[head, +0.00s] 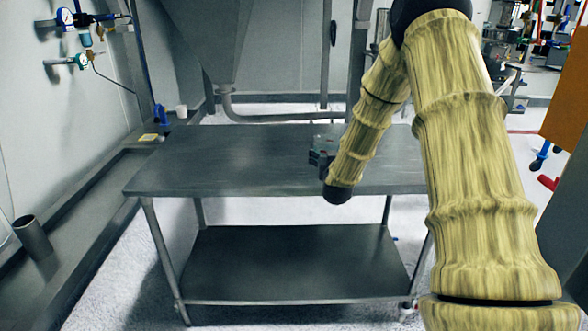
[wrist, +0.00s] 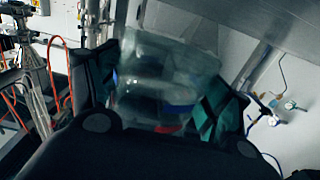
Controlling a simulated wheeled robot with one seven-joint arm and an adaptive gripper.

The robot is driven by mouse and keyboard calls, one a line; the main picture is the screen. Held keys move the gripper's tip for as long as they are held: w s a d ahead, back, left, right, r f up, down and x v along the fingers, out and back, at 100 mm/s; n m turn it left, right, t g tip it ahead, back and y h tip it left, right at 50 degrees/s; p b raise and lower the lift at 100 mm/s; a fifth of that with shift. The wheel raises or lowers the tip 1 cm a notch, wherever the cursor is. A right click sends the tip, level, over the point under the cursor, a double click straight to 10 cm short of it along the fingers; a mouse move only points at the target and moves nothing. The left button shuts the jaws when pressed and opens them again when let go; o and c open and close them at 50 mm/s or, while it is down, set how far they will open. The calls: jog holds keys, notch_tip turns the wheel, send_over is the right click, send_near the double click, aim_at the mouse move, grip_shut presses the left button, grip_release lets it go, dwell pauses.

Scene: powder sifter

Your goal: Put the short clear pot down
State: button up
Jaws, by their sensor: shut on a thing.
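My gripper (wrist: 160,100) is shut on the short clear pot (wrist: 165,75), which sits between its two dark fingers in the wrist view. The pot is see-through, and blurred background colours show through it. In the head view my gripper (head: 322,152) is over the right half of the steel table (head: 225,160). The pot is hard to make out there, partly hidden by my arm. I cannot tell whether the pot touches the table top.
The left part of the table top is bare. The lower shelf (head: 290,262) is empty. A steel hopper (head: 215,45) with a pipe stands behind the table. A metal cup (head: 33,238) stands on the ledge at left, and a small white container (head: 181,111) stands farther back.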

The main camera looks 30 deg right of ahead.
jog(key=w+a, duration=0.1)
jog(key=a, duration=0.2)
jog(key=w+a, duration=0.1)
jog(key=a, duration=0.2)
jog(key=w+a+f+p, duration=0.1)
jog(key=a, duration=0.2)
jog(key=shift+w+a, duration=0.1)
jog(key=shift+a, duration=0.15)
jog(key=shift+w+a+f+p, duration=0.15)
jog(key=shift+f+p, duration=0.1)
jog(key=shift+f, duration=0.7)
jog(key=shift+s+a+f+p, duration=0.1)
jog(key=shift+f+p, duration=0.1)
jog(key=shift+f, duration=0.75)
jog(key=shift+a+r, duration=0.1)
jog(key=o, duration=1.2)
jog(key=shift+f, duration=0.2)
jog(key=shift+o, duration=0.2)
jog(key=shift+r, duration=0.15)
